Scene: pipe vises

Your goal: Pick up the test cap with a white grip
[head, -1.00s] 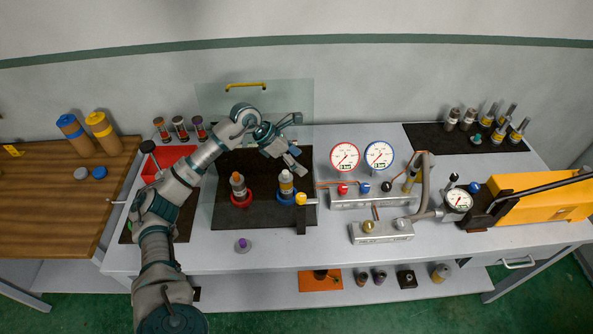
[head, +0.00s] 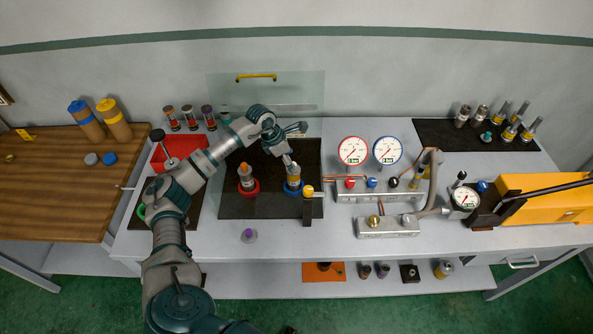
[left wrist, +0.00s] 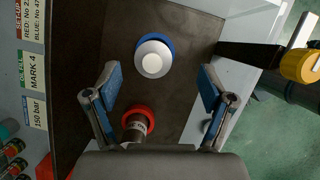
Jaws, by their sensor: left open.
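The test cap with a white grip (left wrist: 153,60) shows from above in the left wrist view, its round white top inside the blue ring (left wrist: 140,42). In the head view the blue-ringed fixture (head: 292,188) stands on the dark mat, with a banded cylinder (head: 294,179) upright in it; its top is partly hidden by my gripper. My left gripper (head: 294,146) is above this fixture. In the left wrist view my left gripper (left wrist: 160,78) is open and empty, and the white top lies beyond the fingertips, roughly between them. My right gripper is not seen.
A red-ringed fixture (head: 248,187) with a cylinder stands just left of the blue one. A black post with a yellow knob (head: 307,191) stands close on the right. A clear panel (head: 268,95) with a yellow handle rises behind. A purple-topped piece (head: 249,236) sits in front of the mat.

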